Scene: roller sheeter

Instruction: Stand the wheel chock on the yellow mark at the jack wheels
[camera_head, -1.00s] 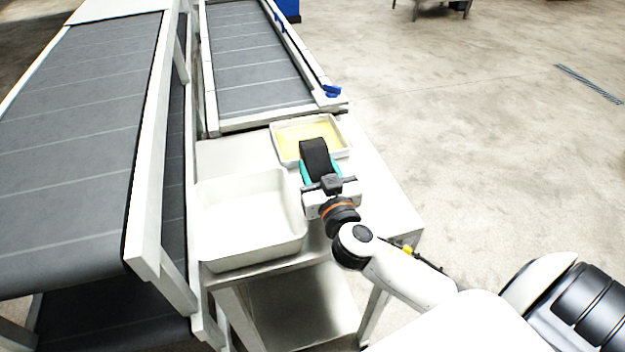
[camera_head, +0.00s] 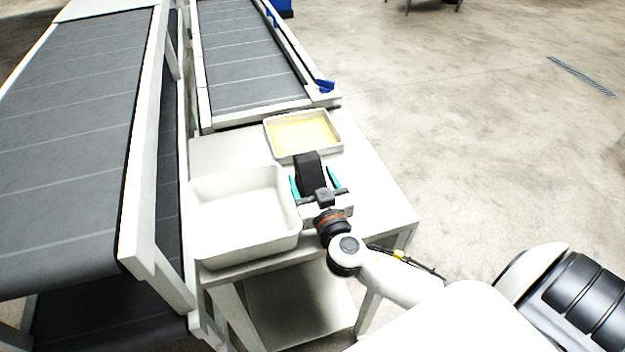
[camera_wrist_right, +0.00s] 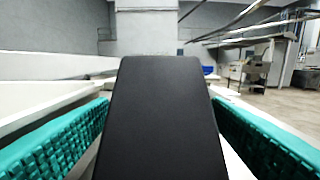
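The black, slab-like wheel chock (camera_head: 308,172) is at the front edge of the shallow tray, over the white table. It rises between the teal fingers of my right gripper (camera_head: 314,180). In the right wrist view the chock (camera_wrist_right: 162,120) fills the middle, between the two fingers (camera_wrist_right: 160,140). The fingers are spread, with narrow gaps beside the chock. Its base is hidden, so I cannot tell whether it touches the table. I see no jack wheels and no separate yellow mark; the shallow tray (camera_head: 339,151) has a yellow floor. My left gripper is out of view.
A deep white bin (camera_head: 247,256) stands close to the left of my right gripper. The white table (camera_head: 385,200) is clear to the right. Conveyor belts (camera_head: 75,150) and (camera_head: 245,60) lie to the left and behind. Concrete floor (camera_head: 480,150) is open at the right.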

